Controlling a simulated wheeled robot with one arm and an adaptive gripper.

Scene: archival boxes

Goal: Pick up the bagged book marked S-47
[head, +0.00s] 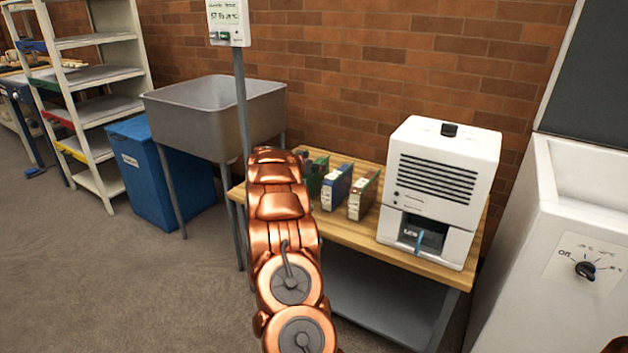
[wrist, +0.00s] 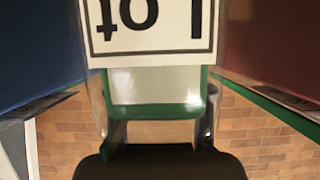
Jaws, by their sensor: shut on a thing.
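My gripper (wrist: 160,162) shows as a dark shape at the bottom of the wrist view and is shut on a bagged book (wrist: 150,80) in clear plastic. The book has a green edge and a white label (wrist: 150,30) with large black letters, upside down and cut off by the frame. I cannot read S-47 on it. In the head view my copper arm reaches to the left end of the wooden table, and its gripper is hidden. A green book (head: 316,176), a blue book (head: 336,190) and a brown book (head: 363,196) stand upright there.
A blue surface (wrist: 35,50) and a dark red surface (wrist: 275,50) flank the held book closely. A white machine (head: 440,185) stands on the table (head: 350,232) at right. A grey sink (head: 215,110), blue bin (head: 160,170) and post with a sign (head: 228,20) are left.

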